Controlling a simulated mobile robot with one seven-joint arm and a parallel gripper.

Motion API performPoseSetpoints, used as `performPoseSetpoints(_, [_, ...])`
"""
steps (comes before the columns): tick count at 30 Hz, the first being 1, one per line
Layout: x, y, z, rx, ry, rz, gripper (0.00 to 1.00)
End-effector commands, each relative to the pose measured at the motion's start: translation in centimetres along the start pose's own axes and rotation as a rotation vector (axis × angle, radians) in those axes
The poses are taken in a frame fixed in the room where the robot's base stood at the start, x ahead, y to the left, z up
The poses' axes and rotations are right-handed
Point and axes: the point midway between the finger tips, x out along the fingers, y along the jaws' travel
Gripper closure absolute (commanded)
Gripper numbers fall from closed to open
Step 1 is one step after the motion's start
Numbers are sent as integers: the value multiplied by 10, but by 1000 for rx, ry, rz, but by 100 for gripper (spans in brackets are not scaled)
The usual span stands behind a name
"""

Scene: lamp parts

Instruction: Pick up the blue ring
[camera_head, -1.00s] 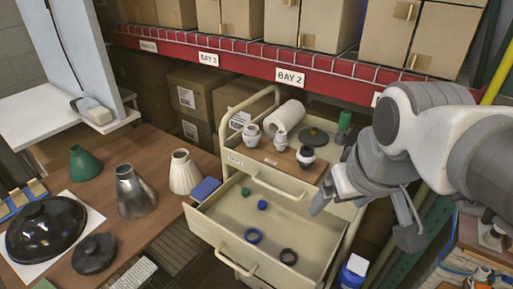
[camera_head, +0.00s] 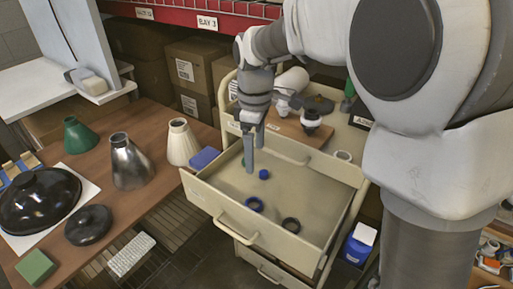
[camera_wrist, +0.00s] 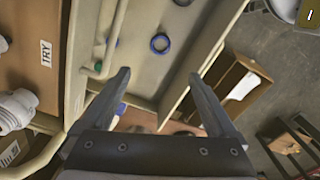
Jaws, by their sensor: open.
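The blue ring (camera_head: 255,210) lies flat in the open drawer (camera_head: 205,195), near its front. It also shows in the wrist view (camera_wrist: 160,51), beyond the space between the fingertips. My gripper (camera_head: 252,164) is over the back left part of the drawer, pointing down, behind the ring in the head view. In the wrist view my gripper (camera_wrist: 158,78) has its fingers wide apart with nothing between them.
A dark ring (camera_head: 291,231) lies right of the blue ring. A small blue part (camera_head: 264,174) and a green part (camera_wrist: 100,41) are also in the drawer. A blue block (camera_head: 205,158) and a cream shade (camera_head: 181,143) stand on the table to the left.

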Motion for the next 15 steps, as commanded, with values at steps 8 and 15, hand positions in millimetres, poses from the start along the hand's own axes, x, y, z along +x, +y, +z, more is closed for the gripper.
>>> performPoseSetpoints(8, [36, 0, -4, -27, -8, -11, 6])
performPoseSetpoints(15, [89, 0, -4, -26, -8, -10, 6])
